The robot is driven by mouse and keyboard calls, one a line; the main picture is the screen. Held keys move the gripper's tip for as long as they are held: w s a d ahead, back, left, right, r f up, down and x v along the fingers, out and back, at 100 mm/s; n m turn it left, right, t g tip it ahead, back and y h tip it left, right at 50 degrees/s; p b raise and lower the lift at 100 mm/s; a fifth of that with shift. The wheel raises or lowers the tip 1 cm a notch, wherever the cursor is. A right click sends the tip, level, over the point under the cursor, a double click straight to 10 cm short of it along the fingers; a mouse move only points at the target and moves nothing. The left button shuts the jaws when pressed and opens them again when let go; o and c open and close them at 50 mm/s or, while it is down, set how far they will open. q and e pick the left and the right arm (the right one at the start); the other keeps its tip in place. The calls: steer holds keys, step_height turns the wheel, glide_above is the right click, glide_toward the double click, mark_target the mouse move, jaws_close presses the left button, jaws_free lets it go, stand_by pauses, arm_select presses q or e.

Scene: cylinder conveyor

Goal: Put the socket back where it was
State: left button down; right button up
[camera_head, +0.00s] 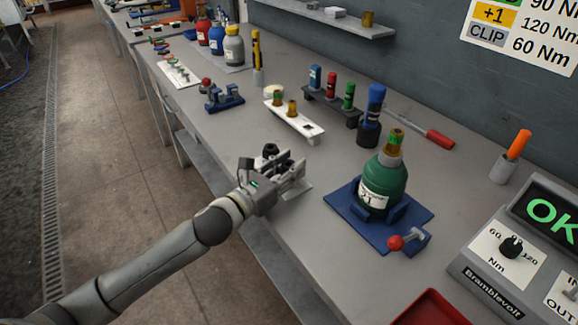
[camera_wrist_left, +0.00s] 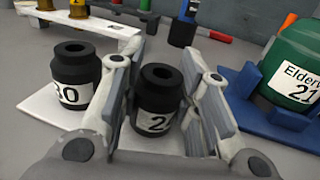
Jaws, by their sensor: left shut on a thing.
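My left gripper (camera_head: 287,169) is at the front edge of the bench. In the left wrist view its two fingers stand on either side of a black socket (camera_wrist_left: 158,98), shut on it. The socket is upright, and its white label shows a 2, the rest covered by a finger. A second black socket (camera_wrist_left: 75,72), its label ending in 0, stands beside it to the left on a white pad (camera_wrist_left: 40,112). The pad also shows in the head view (camera_head: 298,190). I cannot tell whether the held socket touches the pad. My right gripper is not in view.
A green bottle (camera_head: 383,180) sits in a blue clamp base (camera_head: 420,213) right of my gripper. A white rack (camera_head: 300,122) and a dark rack (camera_head: 335,106) stand behind. A torque tester (camera_head: 500,265) reads OK. A red tray (camera_head: 432,308) is at the front.

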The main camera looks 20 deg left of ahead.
arm_select(q)
steer(key=shift+f, duration=0.15)
steer(key=c, duration=1.1)
jaws_free()
steer(key=shift+r, duration=0.25)
steer(key=shift+s+a+f, duration=0.15)
steer(key=shift+s, duration=0.15)
steer(key=shift+b+v, duration=1.1)
steer(key=shift+v, duration=4.55)
